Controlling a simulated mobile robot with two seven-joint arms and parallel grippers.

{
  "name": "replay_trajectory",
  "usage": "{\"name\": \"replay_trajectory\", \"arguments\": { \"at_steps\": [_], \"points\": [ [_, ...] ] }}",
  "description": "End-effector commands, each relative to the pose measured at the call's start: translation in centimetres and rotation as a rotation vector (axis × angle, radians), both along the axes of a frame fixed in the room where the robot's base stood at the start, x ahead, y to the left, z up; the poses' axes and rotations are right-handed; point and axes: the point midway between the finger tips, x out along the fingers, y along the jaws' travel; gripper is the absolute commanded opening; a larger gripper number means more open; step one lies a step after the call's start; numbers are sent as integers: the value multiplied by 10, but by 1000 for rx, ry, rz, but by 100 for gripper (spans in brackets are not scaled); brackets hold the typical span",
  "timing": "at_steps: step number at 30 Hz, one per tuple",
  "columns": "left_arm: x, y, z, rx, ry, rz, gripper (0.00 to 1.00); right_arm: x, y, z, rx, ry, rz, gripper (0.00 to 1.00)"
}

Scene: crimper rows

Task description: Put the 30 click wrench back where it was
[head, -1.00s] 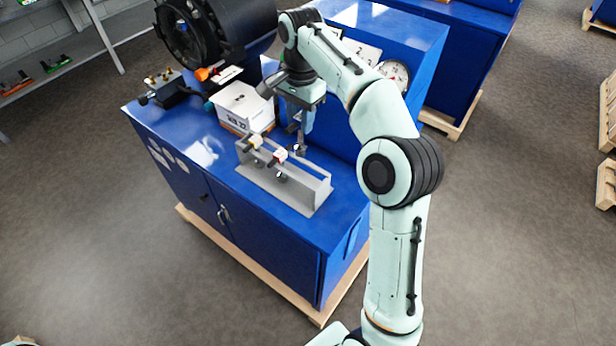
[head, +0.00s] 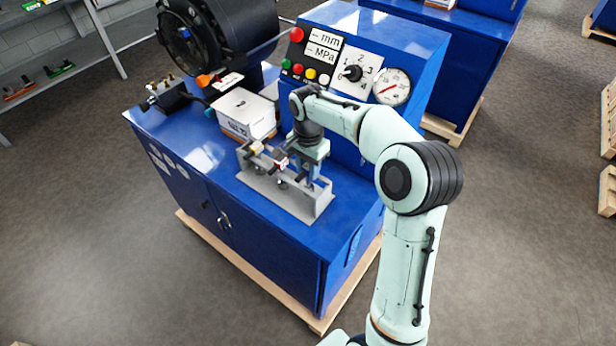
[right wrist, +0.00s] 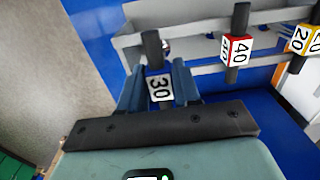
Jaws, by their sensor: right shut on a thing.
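The 30 click wrench (right wrist: 160,86), with a white label block and a dark shaft, is between the fingers of my right gripper (right wrist: 158,82), which is shut on it. In the head view my right gripper (head: 309,178) is over the right part of the grey rack (head: 318,205) and hides most of this wrench. The rack's rails also show in the right wrist view (right wrist: 185,27), with the wrench's dark end overlapping them; I cannot tell whether it is seated. My left gripper is not in view.
The rack stands on a blue cabinet (head: 268,240). A white box (head: 245,112) is behind the rack. A control panel with a dial gauge (head: 391,87) rises behind my arm, and a large black machine head (head: 215,35) is at the back left.

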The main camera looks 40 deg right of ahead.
Motion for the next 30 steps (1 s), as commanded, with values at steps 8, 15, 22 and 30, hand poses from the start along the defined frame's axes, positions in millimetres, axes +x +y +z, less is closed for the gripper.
{"name": "replay_trajectory", "arguments": {
  "at_steps": [8, 15, 22, 30],
  "points": [
    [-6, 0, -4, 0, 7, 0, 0, 0, 0, -38, 1, 0, 0, 0],
    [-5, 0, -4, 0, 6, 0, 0, 0, 0, -42, 1, 0, 0, 0],
    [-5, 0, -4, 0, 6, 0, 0, 0, 0, -42, 1, 1, 0, 58],
    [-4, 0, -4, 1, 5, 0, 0, 1, 0, -35, 0, -2, 0, 58]
  ]
}}
